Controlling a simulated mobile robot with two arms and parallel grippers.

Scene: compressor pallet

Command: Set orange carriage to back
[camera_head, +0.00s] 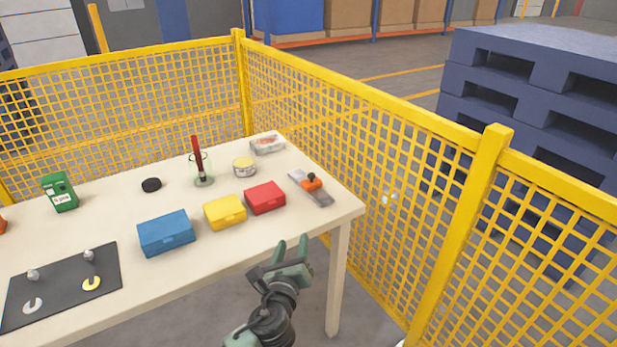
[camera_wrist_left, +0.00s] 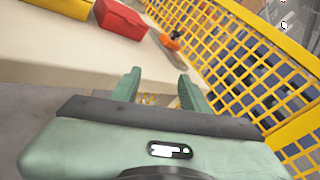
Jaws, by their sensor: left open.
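The orange carriage (camera_head: 312,184) sits on a grey rail (camera_head: 323,198) near the right end of the table, with a dark knob on top. It stands around the middle of the rail, and both rail ends show. In the left wrist view the orange carriage (camera_wrist_left: 171,43) is beyond my fingers, small and near the table edge. My left gripper (camera_head: 291,251) is open and empty, in front of the table's front edge, nearer to me than the rail and apart from it. Its two green fingers (camera_wrist_left: 160,88) show in the wrist view. My right gripper is not in view.
Red (camera_head: 265,198), yellow (camera_head: 225,212) and blue (camera_head: 166,233) boxes stand left of the rail. A clear container (camera_head: 267,144) is behind it. A yellow mesh fence (camera_head: 395,185) runs close along the table's right side. The table (camera_head: 285,232) is bare in front of the red box.

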